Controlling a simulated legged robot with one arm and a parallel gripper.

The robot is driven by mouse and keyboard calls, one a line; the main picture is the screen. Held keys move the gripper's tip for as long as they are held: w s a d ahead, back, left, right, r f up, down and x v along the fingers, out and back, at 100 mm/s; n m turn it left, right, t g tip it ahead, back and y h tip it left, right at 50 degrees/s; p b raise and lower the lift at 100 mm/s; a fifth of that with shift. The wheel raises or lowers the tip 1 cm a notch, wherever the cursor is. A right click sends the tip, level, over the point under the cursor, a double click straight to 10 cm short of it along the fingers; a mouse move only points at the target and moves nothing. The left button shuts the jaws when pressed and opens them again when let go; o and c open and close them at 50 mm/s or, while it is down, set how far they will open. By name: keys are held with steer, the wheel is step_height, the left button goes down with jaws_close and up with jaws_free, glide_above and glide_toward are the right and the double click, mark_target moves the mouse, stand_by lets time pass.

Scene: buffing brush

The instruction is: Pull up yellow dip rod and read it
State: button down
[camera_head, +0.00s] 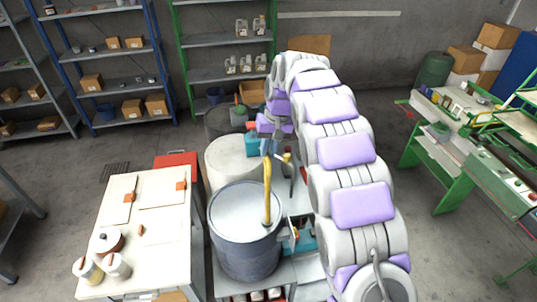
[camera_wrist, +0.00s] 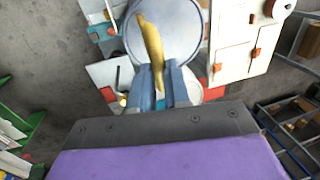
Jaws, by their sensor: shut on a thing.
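The yellow dip rod (camera_head: 267,192) stands nearly upright at the right part of the lid of a grey-blue drum (camera_head: 243,255). My gripper (camera_head: 267,150) is at the rod's upper end, on the far side of the drum. In the wrist view my gripper (camera_wrist: 167,75) has its two blue-grey fingers shut on the dip rod (camera_wrist: 150,42), which runs from between them across the pale round drum lid (camera_wrist: 185,25). I cannot tell how far the rod is inside the drum, and no reading marks on it can be made out.
A white table (camera_head: 150,225) with jars and orange-handled tools stands left of the drum. A cream drum (camera_head: 232,160) stands behind it. Shelves (camera_head: 112,85) line the back wall. A green workbench (camera_head: 470,160) is at the right. Open floor lies between my arm and that bench.

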steer(key=shift+r, duration=0.2)
steer(key=c, duration=1.1)
jaws_free()
steer(key=shift+w+a, duration=0.1)
steer(key=w+d+r+p, duration=0.1)
steer(key=d+r+p, duration=0.2)
steer(key=r+p, duration=0.6)
step_height(320, 180, up, 8)
steer(key=shift+f, duration=0.1)
steer(key=shift+s+d, duration=0.1)
